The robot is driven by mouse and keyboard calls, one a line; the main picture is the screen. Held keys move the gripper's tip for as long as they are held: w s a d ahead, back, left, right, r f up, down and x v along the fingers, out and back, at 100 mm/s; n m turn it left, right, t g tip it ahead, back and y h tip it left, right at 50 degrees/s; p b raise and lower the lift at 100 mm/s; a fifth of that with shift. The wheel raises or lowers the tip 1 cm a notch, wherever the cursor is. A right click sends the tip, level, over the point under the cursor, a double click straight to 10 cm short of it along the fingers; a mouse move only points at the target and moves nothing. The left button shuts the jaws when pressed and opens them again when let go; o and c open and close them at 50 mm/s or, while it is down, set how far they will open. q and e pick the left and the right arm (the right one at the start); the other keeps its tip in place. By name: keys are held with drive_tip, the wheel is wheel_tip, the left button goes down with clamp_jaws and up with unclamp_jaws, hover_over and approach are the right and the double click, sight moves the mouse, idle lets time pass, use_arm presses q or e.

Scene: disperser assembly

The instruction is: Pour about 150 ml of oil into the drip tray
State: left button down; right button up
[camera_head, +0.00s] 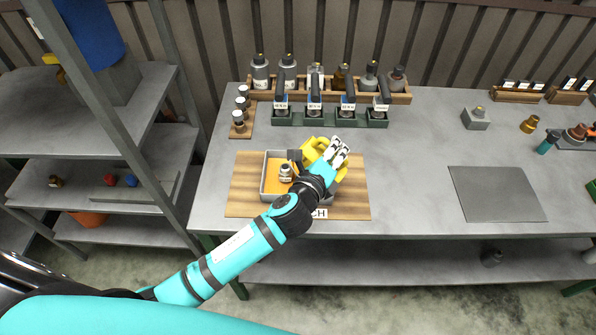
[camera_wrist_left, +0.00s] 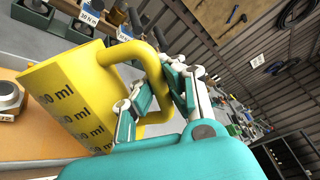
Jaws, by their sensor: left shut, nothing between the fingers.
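A yellow measuring jug (camera_head: 350,184) with ml marks is at the right side of the grey tray on the wooden board. My left gripper and arm partly cover it in the head view. In the left wrist view the jug (camera_wrist_left: 70,95) shows its marks and a thick loop handle (camera_wrist_left: 152,72). My left gripper (camera_head: 339,147) is shut beside the handle, with nothing between its fingers; I cannot tell whether they touch it. The grey tray (camera_head: 264,182) has an orange inside, and a small dark-topped part (camera_head: 286,173) sits in it. My right gripper is not in view.
A green rack (camera_head: 330,118) with labelled tools and a wooden rack (camera_head: 400,97) of bottles stand behind. A small wooden holder (camera_head: 238,132) is at the left. A flat grey plate (camera_head: 495,194) lies right, with clear bench between it and the board.

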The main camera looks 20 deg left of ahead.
use_arm(q)
drive_tip(key=shift+w+a, duration=0.1)
drive_tip(key=shift+w, duration=0.1)
drive_tip(key=shift+s+d, duration=0.15)
drive_tip(key=shift+d, duration=0.05)
drive_tip(key=d+r+m+p, duration=0.1)
drive_tip(key=r+m+p, duration=0.1)
drive_tip(key=p, duration=0.1)
drive_tip(key=shift+s+d, duration=0.25)
drive_tip(key=shift+d, duration=0.1)
drive_tip(key=shift+s+d+f+m+t+y+b, duration=0.1)
drive_tip(key=shift+d+f+m+t+y+b, duration=0.1)
drive_tip(key=shift+d+f+m+b, duration=0.25)
drive_tip(key=shift+s+d+f+m+t+y+b, duration=0.1)
drive_tip(key=shift+f+m+y+b, duration=0.15)
drive_tip(key=shift+f+m, duration=0.3)
drive_tip(key=shift+f, duration=0.1)
drive_tip(key=s+d+f+m+t+y+b, duration=0.1)
drive_tip(key=d+f+m+b, duration=0.1)
drive_tip(key=d+f+m, duration=0.2)
drive_tip(key=shift+s+d+f+m, duration=0.15)
drive_tip(key=shift+d+m, duration=0.5)
drive_tip(key=shift+m, duration=0.55)
